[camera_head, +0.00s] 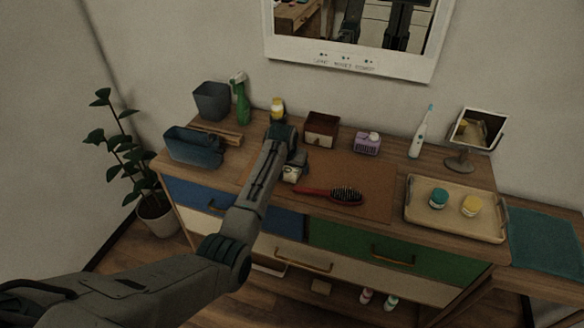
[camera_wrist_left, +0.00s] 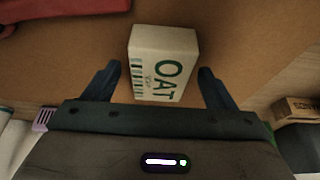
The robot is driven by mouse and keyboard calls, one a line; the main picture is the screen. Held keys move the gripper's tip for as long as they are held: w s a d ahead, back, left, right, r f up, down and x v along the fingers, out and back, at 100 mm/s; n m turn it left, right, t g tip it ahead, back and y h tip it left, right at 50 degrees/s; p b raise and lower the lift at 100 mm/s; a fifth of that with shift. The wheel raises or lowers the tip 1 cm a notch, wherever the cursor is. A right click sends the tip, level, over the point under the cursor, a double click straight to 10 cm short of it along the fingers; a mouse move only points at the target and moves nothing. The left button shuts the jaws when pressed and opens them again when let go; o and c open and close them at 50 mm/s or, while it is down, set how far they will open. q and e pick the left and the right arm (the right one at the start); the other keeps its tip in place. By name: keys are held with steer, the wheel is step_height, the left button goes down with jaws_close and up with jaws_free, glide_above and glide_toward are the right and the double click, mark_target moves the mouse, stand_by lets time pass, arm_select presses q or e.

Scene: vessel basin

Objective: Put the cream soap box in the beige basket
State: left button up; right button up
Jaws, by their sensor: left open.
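The cream soap box (camera_wrist_left: 162,62), with green "OAT" lettering, lies on the brown mat. In the head view the soap box (camera_head: 292,174) shows in part beside the end of my left arm. My left gripper (camera_wrist_left: 160,70) is open, with one finger on each side of the box's near part and a gap on both sides. In the head view the left gripper (camera_head: 294,163) is over the mat and partly hides the box. A beige tray (camera_head: 455,226) with a raised rim is on the right of the dresser top; I see no clear beige basket elsewhere. My right gripper is not in view.
A teal jar (camera_head: 438,198) and a yellow jar (camera_head: 472,206) stand in the tray. A red hairbrush (camera_head: 335,195) lies on the mat (camera_head: 370,180). A brown box (camera_head: 321,129), purple item (camera_head: 367,144), toothbrush (camera_head: 418,138) and mirror (camera_head: 474,132) stand behind. The mat's right part is clear.

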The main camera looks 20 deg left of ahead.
arm_select(q)
steer(key=shift+w+f, duration=0.1)
steer(key=shift+f, duration=0.25)
steer(key=c, duration=1.2)
steer(key=shift+r, duration=0.1)
